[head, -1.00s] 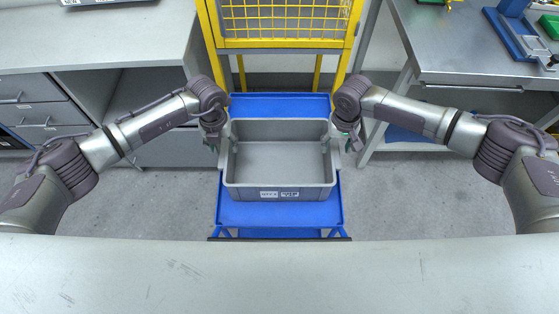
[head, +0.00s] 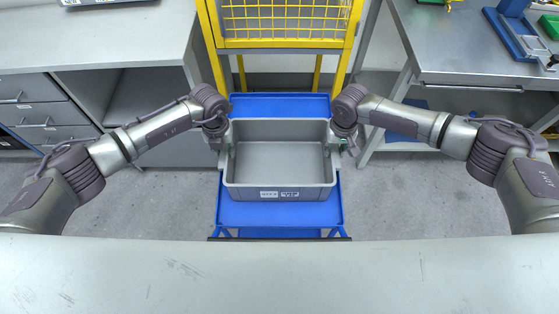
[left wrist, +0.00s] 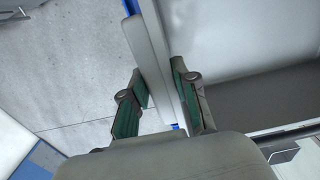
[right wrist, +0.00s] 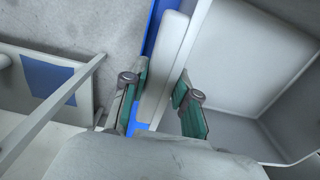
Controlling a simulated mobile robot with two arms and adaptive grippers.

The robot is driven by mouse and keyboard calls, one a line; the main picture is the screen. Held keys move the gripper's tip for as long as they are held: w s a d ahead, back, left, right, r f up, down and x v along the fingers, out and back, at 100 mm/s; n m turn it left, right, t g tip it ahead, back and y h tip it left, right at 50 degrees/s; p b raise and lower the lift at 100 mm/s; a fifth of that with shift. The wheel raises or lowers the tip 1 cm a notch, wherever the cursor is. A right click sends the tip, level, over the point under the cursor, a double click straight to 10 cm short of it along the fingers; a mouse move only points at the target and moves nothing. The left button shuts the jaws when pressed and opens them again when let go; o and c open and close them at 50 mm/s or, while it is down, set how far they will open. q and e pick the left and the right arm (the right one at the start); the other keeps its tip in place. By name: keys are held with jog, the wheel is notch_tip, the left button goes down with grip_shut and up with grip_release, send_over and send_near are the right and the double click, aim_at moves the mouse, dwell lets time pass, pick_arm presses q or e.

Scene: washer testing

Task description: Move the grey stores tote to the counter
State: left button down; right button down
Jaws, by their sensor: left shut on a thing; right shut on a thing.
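The grey stores tote (head: 279,193) is an open, empty box with two labels on its near side. It sits upright on a blue cart (head: 279,212). My left gripper (head: 226,146) is shut on the tote's left side wall. In the left wrist view its green-padded fingers (left wrist: 160,98) straddle the wall's rim (left wrist: 153,50). My right gripper (head: 335,146) is shut on the tote's right side wall. In the right wrist view its fingers (right wrist: 155,95) are on both sides of the rim (right wrist: 165,60). The grey counter (head: 90,35) at the back left may be the task's counter; I cannot tell.
A pale worktop (head: 280,275) crosses the front between me and the cart. A yellow mesh frame (head: 285,20) stands right behind the cart. A metal workbench (head: 465,55) with a blue fixture (head: 518,35) is at the back right. Bare floor lies on both sides of the cart.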

pick_arm(q)
jog(key=shift+w+r, duration=0.1)
jog(key=shift+r, duration=0.05)
pick_arm(e)
jog(key=shift+w+r, duration=0.1)
jog(key=shift+r, duration=0.05)
